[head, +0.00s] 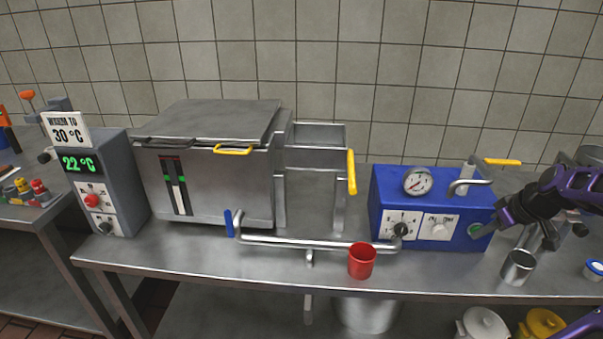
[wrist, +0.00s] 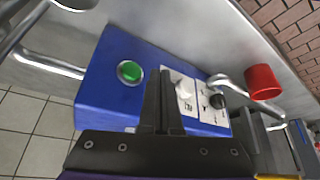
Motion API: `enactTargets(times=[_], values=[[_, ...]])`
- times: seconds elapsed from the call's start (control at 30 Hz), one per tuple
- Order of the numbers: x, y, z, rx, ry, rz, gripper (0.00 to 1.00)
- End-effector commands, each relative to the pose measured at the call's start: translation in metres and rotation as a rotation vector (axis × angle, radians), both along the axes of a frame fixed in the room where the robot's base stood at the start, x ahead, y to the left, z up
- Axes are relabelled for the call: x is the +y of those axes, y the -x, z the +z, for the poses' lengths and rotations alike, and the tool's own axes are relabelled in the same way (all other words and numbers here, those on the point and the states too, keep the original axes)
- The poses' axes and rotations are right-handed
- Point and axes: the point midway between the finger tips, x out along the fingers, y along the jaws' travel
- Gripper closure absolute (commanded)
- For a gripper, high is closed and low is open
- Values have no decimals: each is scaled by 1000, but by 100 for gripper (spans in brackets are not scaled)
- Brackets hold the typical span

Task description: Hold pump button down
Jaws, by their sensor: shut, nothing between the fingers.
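The pump button is a round green button (head: 475,230) on the front of a blue pump box (head: 462,204), at its right end. It also shows uncovered in the wrist view (wrist: 130,72), left of my fingertips. My gripper (head: 497,224) comes in from the right in the head view, its tips close to the button. In the wrist view my gripper's dark fingers (wrist: 163,78) are together and empty, pointing at the box face between the button and a white knob (wrist: 183,88). I cannot tell whether the tips touch the box.
A pressure gauge (head: 418,181) and a bent metal spout are on the box. A red cup (head: 361,261) stands near the table's front edge, left of the box. A metal cup (head: 518,267) stands below my gripper. A steel vat (head: 210,165) and pipe (head: 300,243) lie left.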

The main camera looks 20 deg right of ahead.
Motion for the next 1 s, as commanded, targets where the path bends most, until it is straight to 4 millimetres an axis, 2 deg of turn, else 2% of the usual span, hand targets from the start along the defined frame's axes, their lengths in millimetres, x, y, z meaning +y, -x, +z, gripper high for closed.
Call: enactTargets(times=[0.7, 1.0], values=[[-39, -3, -18, -1, 0, 1, 100], [-47, -3, -22, 1, 0, 1, 100]])
